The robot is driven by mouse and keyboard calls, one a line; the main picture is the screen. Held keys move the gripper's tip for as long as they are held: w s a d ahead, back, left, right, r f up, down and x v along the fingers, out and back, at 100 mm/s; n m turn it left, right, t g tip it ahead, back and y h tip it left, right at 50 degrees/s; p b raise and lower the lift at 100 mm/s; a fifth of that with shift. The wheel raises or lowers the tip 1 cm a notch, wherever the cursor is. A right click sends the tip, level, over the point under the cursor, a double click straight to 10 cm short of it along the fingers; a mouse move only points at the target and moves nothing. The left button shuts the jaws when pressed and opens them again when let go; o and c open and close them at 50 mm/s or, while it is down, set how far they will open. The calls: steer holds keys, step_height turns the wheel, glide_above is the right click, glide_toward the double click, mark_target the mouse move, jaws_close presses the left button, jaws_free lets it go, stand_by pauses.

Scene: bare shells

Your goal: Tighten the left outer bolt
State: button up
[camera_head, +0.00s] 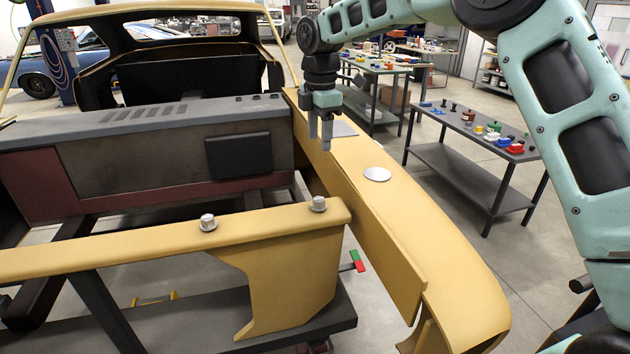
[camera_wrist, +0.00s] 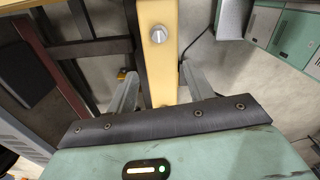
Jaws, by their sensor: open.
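Two silver hex bolts stand upright on the yellow front cross rail (camera_head: 130,244) in the head view: one further left (camera_head: 208,222), one near the rail's right end (camera_head: 318,204). I cannot tell which one the task calls the left outer bolt. My gripper (camera_head: 320,140) is open and empty, pointing down. In the picture it is above and beyond the right bolt, in front of the yellow fender. The wrist view shows one bolt (camera_wrist: 159,35) on the yellow rail, ahead of and between the spread fingers (camera_wrist: 158,78), apart from them. Which bolt this is remains unclear.
The long yellow fender (camera_head: 400,230) runs along the right, with a silver disc (camera_head: 377,174) on it. A red and green block (camera_head: 357,261) sits below the rail's right end. Workbenches with small coloured parts (camera_head: 475,150) stand behind. Space above the rail is clear.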

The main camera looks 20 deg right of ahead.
mark_target(319, 199)
steer(key=f+p, duration=0.1)
steer(key=f, duration=0.4)
steer(key=f+p, duration=0.2)
steer(key=f, duration=0.4)
steer(key=f+p, duration=0.1)
steer(key=f, duration=0.5)
steer(key=shift+w+f, duration=0.1)
steer(key=shift+w, duration=0.15)
steer(key=c, duration=1)
